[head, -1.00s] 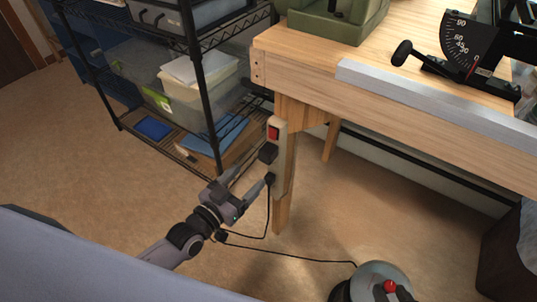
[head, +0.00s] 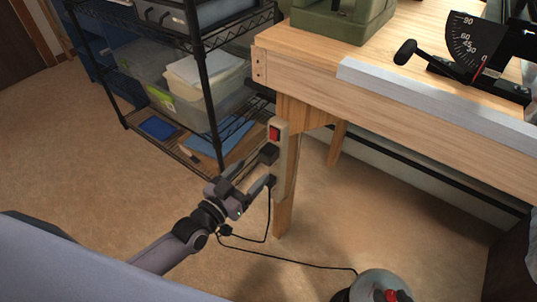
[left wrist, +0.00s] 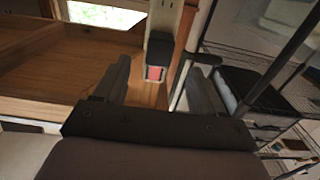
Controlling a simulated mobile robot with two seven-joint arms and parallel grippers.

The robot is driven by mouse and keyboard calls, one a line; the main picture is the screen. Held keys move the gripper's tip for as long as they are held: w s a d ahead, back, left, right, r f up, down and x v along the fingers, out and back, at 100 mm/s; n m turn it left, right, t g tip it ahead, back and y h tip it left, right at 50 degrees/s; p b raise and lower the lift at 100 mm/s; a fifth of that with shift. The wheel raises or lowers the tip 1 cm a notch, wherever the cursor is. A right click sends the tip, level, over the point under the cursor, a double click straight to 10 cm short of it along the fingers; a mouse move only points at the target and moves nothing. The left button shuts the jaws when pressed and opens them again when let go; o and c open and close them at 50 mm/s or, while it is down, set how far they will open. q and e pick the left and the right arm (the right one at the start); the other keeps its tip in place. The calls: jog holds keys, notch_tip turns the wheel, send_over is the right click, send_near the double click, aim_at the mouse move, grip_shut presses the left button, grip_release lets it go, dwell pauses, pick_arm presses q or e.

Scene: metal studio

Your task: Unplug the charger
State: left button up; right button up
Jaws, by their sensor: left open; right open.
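The charger (head: 268,154) is a dark block on a beige power strip (head: 284,160) fixed to the workbench leg. My left gripper (head: 257,173) is open, close to the strip and just below-left of the charger in the head view. In the left wrist view its fingers (left wrist: 157,85) stand on either side of the charger, with gaps visible. A dark cord (head: 268,215) hangs from the strip near the lower finger; its plug is partly hidden. My right gripper is not in view.
A red switch (head: 274,133) sits at the strip's top. The workbench (head: 400,110) overhangs the strip. A black wire shelf (head: 212,85) with bins stands behind left. A round device with a red knob (head: 391,295) is on the floor. The floor left of the gripper is clear.

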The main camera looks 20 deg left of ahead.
aim_at(264, 160)
pick_arm(q)
jog(key=b+x, duration=0.3)
jog(key=x, duration=0.3)
jog(key=shift+w+d+f, duration=0.1)
jog(key=shift+w, duration=0.25)
jog(key=shift+w+d, duration=0.15)
jog(key=shift+w, duration=0.3)
pick_arm(e)
jog(key=shift+w+a+r+n+t+y, duration=0.15)
jog(key=shift+w+a+r+t+y, duration=0.2)
jog(key=shift+a, duration=0.35)
jog(key=shift+w+a+r+n+t+y, duration=0.15)
jog(key=shift+w+a+r, duration=0.25)
jog(key=shift+a, duration=0.3)
jog(key=shift+d, duration=0.1)
jog(key=shift+r, duration=0.1)
pick_arm(q)
grip_shut()
jog(key=shift+p+v, duration=1.1)
jog(key=shift+v, duration=0.4)
jog(key=shift+p+v, duration=0.75)
jog(key=shift+v, duration=0.8)
pick_arm(e)
jog(key=shift+r, duration=1.7)
